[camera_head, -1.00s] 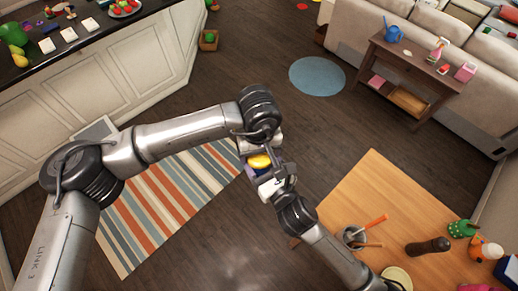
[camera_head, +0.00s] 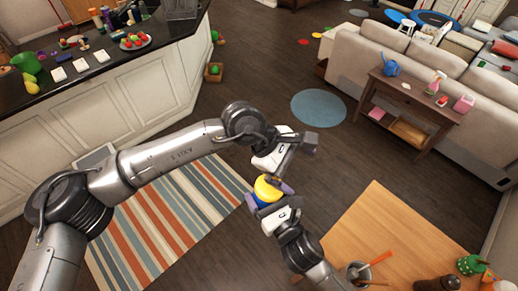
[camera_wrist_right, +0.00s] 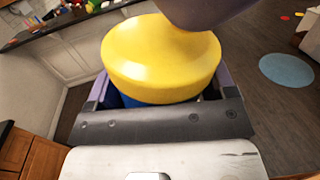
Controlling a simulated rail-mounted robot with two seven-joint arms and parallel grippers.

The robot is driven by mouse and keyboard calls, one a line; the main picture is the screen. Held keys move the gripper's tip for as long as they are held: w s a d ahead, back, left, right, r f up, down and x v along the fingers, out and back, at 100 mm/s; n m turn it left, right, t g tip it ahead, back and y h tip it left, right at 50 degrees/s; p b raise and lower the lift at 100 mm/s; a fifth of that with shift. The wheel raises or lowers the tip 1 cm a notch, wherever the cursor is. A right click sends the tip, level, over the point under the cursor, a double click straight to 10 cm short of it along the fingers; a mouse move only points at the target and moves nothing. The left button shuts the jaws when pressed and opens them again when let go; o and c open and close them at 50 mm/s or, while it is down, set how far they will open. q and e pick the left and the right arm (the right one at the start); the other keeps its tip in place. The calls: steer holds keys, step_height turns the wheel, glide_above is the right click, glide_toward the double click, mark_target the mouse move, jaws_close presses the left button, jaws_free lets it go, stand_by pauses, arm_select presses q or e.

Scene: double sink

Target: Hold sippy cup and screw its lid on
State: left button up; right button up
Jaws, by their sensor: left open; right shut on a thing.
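The sippy cup shows as a blue body (camera_wrist_right: 140,99) topped by a yellow lid (camera_wrist_right: 160,55) in the right wrist view. In the head view the yellow lid (camera_head: 267,188) is between my two grippers. The lid sits over the blue body; whether it is tight I cannot tell. My right gripper (camera_head: 267,194) is shut on the cup, a finger on each side below the lid. My left gripper (camera_head: 300,152) is open and empty, just above and right of the lid. A purple-grey shape crosses the lid's top in the right wrist view; I cannot tell what it is.
A wooden table (camera_head: 385,225) with a pot (camera_head: 357,271) and other items stands at lower right. A dark counter (camera_head: 95,65) runs at upper left. A striped rug (camera_head: 165,220) and a round blue rug (camera_head: 318,107) lie on the floor. Open floor surrounds the grippers.

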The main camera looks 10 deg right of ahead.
arm_select(q)
steer(key=w+d+r+n+t+h, duration=0.1)
steer(key=d+r+n+h, duration=0.2)
steer(key=r+n+h, duration=0.3)
steer(key=w+d+r+n+h, duration=0.1)
steer(key=d+r+n+h, duration=0.25)
steer(key=r+n, duration=0.4)
steer(key=w+a+r+n+t, duration=0.1)
steer(key=w+r+n+t, duration=0.35)
steer(key=n, duration=0.75)
steer(key=w+a+r+n+t, duration=0.1)
steer(key=w+n+t, duration=0.5)
steer(key=n+t, duration=0.5)
steer(key=w+a+f+n+g+y, duration=0.25)
steer(key=f+n+y, duration=0.2)
steer(key=n, duration=0.55)
steer(key=w+a+f+n+g+y, duration=0.1)
steer(key=a+f+n+y, duration=0.25)
steer(key=n+y, duration=0.45)
steer(key=s+a+f+n+g+y, duration=0.2)
steer(key=s+a+f+n+g, duration=0.1)
steer(key=s+n+g, duration=0.2)
steer(key=s+a+f+n+g+y, duration=0.2)
steer(key=s+a+f+n+g, duration=0.1)
steer(key=s+n+g, duration=0.3)
steer(key=shift+s+a+g+y, duration=0.2)
steer(key=shift+s+g+y, duration=0.15)
steer(key=shift+s, duration=1)
